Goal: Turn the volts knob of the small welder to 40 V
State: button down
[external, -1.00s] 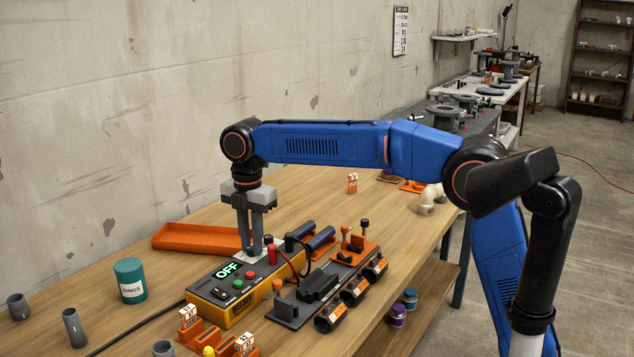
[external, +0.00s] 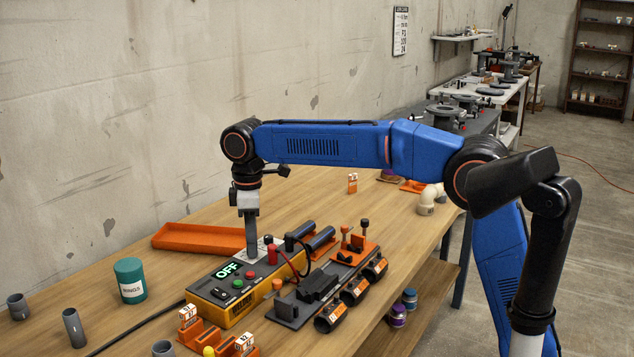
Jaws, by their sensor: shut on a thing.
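The small welder (external: 239,312) is a yellow and dark grey box on the wooden bench, with a lit display (external: 228,270) that reads OFF. Green and red buttons sit on its top near the display. My gripper (external: 252,252) points straight down at the welder's far end, over a pale dial plate (external: 263,247). It is shut on the volts knob, which the fingers hide. The knob's pointer and the dial marks cannot be read in this view.
An orange tray (external: 198,237) lies behind the welder. A teal tin (external: 130,281) stands at the left. Dark cylinders (external: 318,238) and an orange rack with black fittings (external: 352,262) are close on the right. A black cable (external: 136,329) runs off at the front left.

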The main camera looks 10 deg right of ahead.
jog(key=m, duration=0.4)
jog(key=shift+m, duration=1.9)
jog(key=shift+a, duration=0.1)
jog(key=c, duration=1.6)
grip_release()
notch_tip(320, 180, up, 18)
jog(key=shift+f, duration=0.25)
